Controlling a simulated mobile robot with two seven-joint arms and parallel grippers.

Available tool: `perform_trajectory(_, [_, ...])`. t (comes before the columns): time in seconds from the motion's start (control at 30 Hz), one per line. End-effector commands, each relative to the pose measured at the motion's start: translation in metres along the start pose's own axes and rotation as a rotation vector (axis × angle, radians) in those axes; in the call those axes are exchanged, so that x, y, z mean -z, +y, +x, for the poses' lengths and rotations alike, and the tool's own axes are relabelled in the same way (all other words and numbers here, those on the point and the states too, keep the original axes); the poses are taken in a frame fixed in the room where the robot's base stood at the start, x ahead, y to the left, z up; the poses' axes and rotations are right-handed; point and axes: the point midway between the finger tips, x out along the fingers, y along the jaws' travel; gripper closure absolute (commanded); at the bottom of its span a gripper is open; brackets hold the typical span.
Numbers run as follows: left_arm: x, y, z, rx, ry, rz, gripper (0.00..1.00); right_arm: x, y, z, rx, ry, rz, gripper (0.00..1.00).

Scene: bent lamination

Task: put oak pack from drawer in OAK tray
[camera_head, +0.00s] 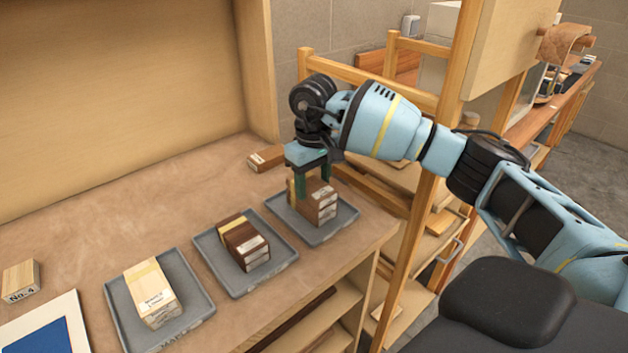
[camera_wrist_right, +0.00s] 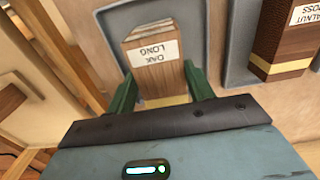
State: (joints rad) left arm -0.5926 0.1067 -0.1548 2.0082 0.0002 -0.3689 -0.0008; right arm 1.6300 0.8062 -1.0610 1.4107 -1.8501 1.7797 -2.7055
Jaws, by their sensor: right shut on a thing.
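The oak pack (camera_head: 318,205) is a brown wooden block with white labels, at the right-hand grey tray (camera_head: 312,242). In the wrist view the oak pack (camera_wrist_right: 158,72) shows a label reading "OAK LONG". My right gripper (camera_head: 312,180) comes down from above, its green fingers shut on the pack's sides. In the wrist view the right gripper (camera_wrist_right: 160,90) has one finger on each side of it. The pack is over the tray; I cannot tell whether it touches the bottom. No tray name is readable here on this tray (camera_wrist_right: 108,22). My left gripper is not in view.
The middle tray (camera_head: 270,283) holds a dark walnut pack (camera_head: 243,242). The left tray (camera_head: 195,322) holds a pale pack (camera_head: 152,292). A loose block (camera_head: 265,158) lies behind the right tray, and another (camera_head: 20,280) at far left. A wooden rack post (camera_head: 425,210) stands right.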

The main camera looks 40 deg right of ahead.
Motion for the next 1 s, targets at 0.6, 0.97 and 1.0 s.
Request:
perform_trajectory(0.6, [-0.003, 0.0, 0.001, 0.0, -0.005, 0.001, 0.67, 0.0, 0.0, 0.003, 0.0, -0.001, 0.001, 0.26])
perform_trajectory(0.97, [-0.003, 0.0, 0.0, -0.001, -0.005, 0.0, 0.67, 0.001, 0.0, -0.019, 0.001, 0.002, 0.0, 0.26])
perform_trajectory(1.0, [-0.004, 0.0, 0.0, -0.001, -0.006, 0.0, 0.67, 0.001, 0.0, -0.027, 0.001, 0.004, 0.0, 0.26])
